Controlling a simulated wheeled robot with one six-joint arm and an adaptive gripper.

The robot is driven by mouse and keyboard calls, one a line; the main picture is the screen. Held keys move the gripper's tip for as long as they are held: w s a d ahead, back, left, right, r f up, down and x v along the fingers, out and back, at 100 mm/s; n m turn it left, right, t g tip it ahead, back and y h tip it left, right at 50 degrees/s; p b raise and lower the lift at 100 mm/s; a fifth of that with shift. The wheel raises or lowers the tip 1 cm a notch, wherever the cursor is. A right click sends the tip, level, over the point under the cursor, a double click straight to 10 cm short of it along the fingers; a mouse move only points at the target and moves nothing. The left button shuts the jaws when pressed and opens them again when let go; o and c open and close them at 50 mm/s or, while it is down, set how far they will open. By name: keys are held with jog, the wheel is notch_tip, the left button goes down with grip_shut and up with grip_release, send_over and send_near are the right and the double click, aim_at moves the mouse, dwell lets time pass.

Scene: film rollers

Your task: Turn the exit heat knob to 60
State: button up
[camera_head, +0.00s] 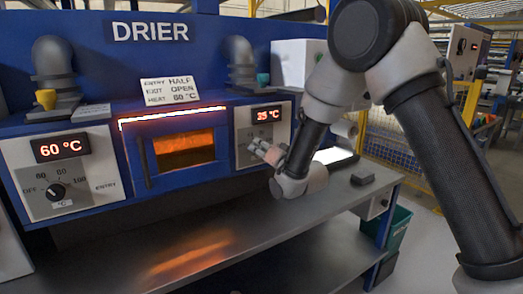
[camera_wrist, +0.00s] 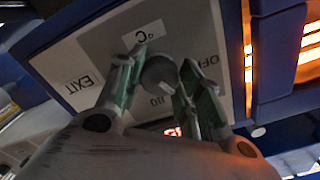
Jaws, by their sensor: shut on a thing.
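The exit panel (camera_head: 243,133) is on the right of the drier front, and its red display (camera_head: 267,115) reads 35 °C. My gripper (camera_head: 260,150) reaches to this panel from the right and hides the knob in the head view. In the wrist view the picture is turned, and the panel (camera_wrist: 85,60) shows the words EXIT and OFF. The round grey exit heat knob (camera_wrist: 160,73) is between the green-lined fingers of my gripper (camera_wrist: 158,66), which are shut on it. The knob's pointer and most of the scale are hidden.
The entry panel (camera_head: 92,165) at left has a black knob (camera_head: 56,191) and a display reading 60 °C. A glowing oven window (camera_head: 184,150) lies between the panels. A card (camera_head: 170,90) reads ENTRY HALF, EXIT OPEN, HEAT 60 °C. A grey bench (camera_head: 240,225) runs below.

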jog(key=o, duration=1)
jog(key=shift+o, duration=0.2)
jog(key=v, duration=1.2)
